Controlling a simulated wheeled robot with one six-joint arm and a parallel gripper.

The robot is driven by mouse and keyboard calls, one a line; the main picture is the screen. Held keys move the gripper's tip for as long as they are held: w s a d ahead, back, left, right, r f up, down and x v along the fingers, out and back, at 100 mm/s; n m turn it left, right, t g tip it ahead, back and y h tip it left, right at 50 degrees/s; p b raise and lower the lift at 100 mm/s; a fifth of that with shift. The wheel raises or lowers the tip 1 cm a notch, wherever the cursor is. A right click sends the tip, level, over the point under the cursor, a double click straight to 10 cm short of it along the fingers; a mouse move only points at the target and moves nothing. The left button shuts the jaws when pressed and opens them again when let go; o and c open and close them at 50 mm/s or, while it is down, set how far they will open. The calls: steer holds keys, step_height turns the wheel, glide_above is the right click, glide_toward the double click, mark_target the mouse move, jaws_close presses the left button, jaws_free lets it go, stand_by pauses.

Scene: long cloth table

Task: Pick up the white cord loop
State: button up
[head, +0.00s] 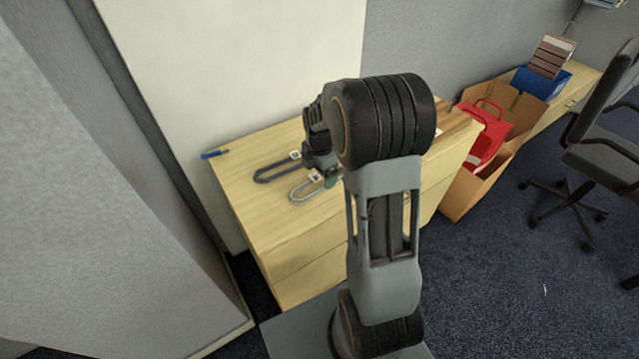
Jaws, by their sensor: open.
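The white cord loop (292,195) lies on the wooden cabinet top in the head view, a long narrow loop with a pale tag at its right end. My gripper (324,172) is open just above and beside that right end. Its fingertips are small and partly hidden by my own arm, so I cannot tell whether they touch the loop. A dark grey cord loop (258,178) with a white tag lies behind the white one, roughly parallel to it.
A blue pen-like object (214,154) lies at the back left of the wooden top (240,205). A small green item (332,182) is beside my gripper. To the right stand a cardboard box (462,193) with a red bag (489,143), a blue bin (540,83) and an office chair (600,125).

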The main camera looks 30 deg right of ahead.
mark_target(320, 185)
steer(key=shift+w+f, duration=0.1)
steer(key=shift+f, duration=1.75)
steer(key=c, duration=1)
steer(key=shift+r, duration=0.1)
